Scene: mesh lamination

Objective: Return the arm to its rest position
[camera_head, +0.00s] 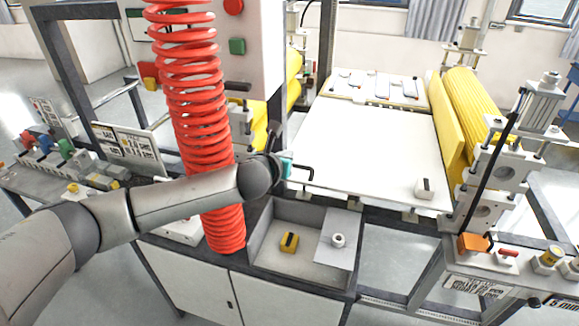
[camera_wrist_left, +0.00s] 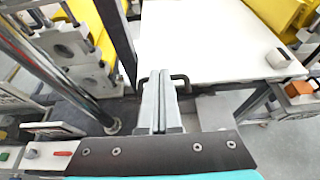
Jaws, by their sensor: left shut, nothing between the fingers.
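My left arm (camera_head: 160,202) reaches in from the left of the head view, in front of the red coiled hose. My left gripper (camera_head: 292,168) is at its end, beside the near left edge of the white machine bed (camera_head: 370,140). In the left wrist view the two grey fingers (camera_wrist_left: 161,103) are pressed together with nothing between them. A black handle (camera_head: 305,178) shows beside the gripper and behind the fingers in the wrist view; I cannot tell whether they touch. My right gripper is in neither view.
The red coiled hose (camera_head: 185,90) hangs close behind my forearm. Yellow rollers (camera_head: 470,100) stand at right. A small block (camera_head: 424,188) sits on the bed.

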